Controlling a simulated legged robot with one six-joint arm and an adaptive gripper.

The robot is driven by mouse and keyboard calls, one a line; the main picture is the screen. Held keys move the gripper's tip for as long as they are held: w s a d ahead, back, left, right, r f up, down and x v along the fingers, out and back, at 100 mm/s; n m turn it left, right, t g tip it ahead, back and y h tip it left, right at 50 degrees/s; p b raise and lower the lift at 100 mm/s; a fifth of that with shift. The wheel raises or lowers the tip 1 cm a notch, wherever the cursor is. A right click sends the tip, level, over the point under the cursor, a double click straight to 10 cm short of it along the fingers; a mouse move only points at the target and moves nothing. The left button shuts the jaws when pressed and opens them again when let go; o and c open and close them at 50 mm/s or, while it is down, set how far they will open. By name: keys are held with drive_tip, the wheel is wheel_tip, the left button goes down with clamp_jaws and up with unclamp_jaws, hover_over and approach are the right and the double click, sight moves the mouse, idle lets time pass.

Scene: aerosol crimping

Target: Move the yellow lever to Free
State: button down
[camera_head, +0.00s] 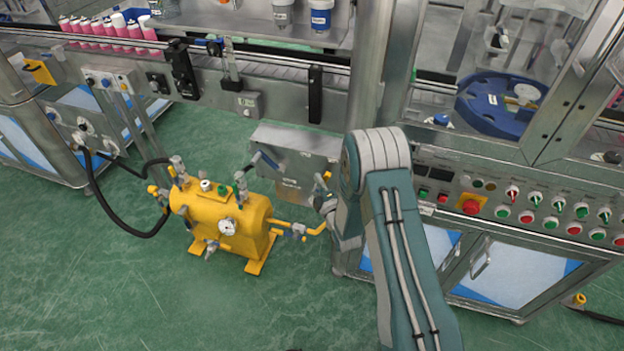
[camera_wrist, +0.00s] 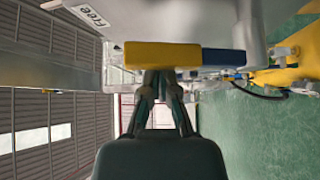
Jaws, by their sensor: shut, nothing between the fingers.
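The yellow lever (camera_wrist: 160,55) lies across the middle of the wrist view, with a blue part (camera_wrist: 223,63) at its right end. A white label reading "Free" (camera_wrist: 90,15) is on the grey surface to the upper left of the lever. My gripper (camera_wrist: 163,80) is shut with nothing between its fingers. Its fingertips meet at the lower edge of the lever; I cannot tell whether they touch it.
A yellow tank (camera_head: 215,222) with valves, a gauge and a black hose stands on the green floor left of my arm. A grey metal box (camera_head: 295,160) is behind it. A control panel (camera_head: 530,205) with buttons and switches is on the right. Open floor lies in front.

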drive_tip(key=shift+s+d+f, duration=0.25)
drive_tip(key=shift+s+d, duration=0.05)
drive_tip(key=shift+d, duration=0.4)
drive_tip(key=shift+d+f, duration=0.15)
drive_tip(key=shift+d, duration=0.05)
